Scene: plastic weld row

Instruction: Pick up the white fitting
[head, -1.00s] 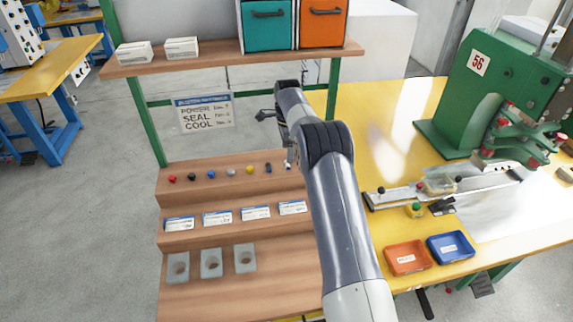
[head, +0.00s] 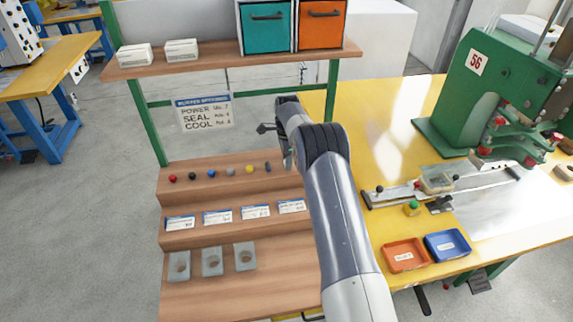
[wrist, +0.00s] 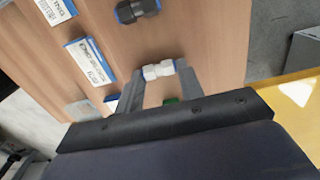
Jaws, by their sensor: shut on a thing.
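The white fitting (wrist: 152,72) shows in the wrist view between the two fingertips of my gripper (wrist: 159,71). It has white ribbed ends and a blue edge on its right side. My gripper is shut on it, over the wooden stepped rack (head: 190,291). I cannot tell whether the fitting still touches the wood. In the head view my arm hides most of the gripper and the fitting, at the right end of the top step's row of small parts.
A dark fitting with blue (wrist: 137,10) lies close by on the same step. Label cards (head: 217,217) line the step below. A shelf (head: 228,58) with a teal bin (head: 265,28) and an orange bin (head: 321,26) stands above. A green press (head: 495,95) stands right.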

